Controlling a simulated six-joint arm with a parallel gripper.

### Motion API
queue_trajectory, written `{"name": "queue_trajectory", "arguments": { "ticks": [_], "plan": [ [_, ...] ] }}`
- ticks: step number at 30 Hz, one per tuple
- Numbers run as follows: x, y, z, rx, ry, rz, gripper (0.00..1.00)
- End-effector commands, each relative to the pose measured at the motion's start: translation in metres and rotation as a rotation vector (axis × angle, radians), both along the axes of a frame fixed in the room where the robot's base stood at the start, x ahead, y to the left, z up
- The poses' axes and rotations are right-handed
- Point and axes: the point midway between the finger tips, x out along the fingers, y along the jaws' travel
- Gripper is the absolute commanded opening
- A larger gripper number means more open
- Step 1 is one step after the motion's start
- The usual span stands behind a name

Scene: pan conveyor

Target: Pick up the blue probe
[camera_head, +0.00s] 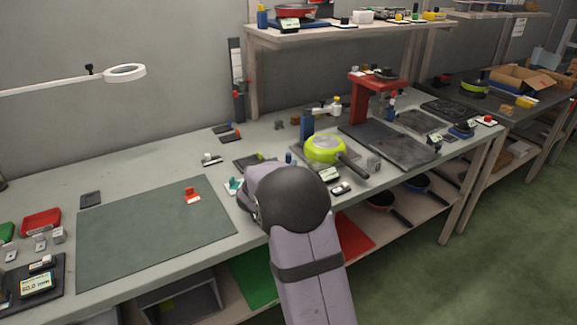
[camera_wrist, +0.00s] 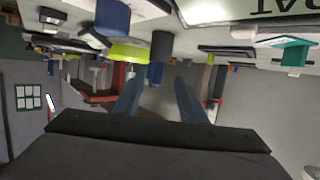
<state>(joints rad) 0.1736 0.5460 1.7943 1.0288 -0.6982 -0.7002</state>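A small blue upright piece (camera_head: 289,157), which looks like the blue probe, stands on the bench just left of the green pan in the head view. In the wrist view, which appears upside down, a dark blue and grey cylinder (camera_wrist: 161,50) lies ahead of the fingers, near the gap between them; it seems to be the same piece. A larger blue cylinder (camera_wrist: 112,17) is left of it. My gripper (camera_wrist: 157,84) is open, its two fingers apart with nothing held between them. In the head view my arm hides the gripper.
The lime green pan (camera_head: 324,149) sits close by, its dark handle pointing right. A taller blue block (camera_head: 307,126) stands behind it. A green and white piece (camera_head: 234,186) is beside my arm. The green mat (camera_head: 150,235) on the left is mostly clear.

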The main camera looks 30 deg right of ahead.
Motion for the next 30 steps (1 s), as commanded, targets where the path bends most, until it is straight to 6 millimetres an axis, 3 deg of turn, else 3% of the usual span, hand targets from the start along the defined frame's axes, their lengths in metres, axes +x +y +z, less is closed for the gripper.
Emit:
{"name": "queue_trajectory", "arguments": {
  "ticks": [8,20,30],
  "plan": [
    [0.006,-0.007,-0.003,0.001,0.000,0.001,0.38],
    [0.033,-0.039,-0.014,0.002,0.000,0.001,0.38],
    [0.036,-0.042,-0.016,0.001,0.000,0.003,0.38]
  ]
}}
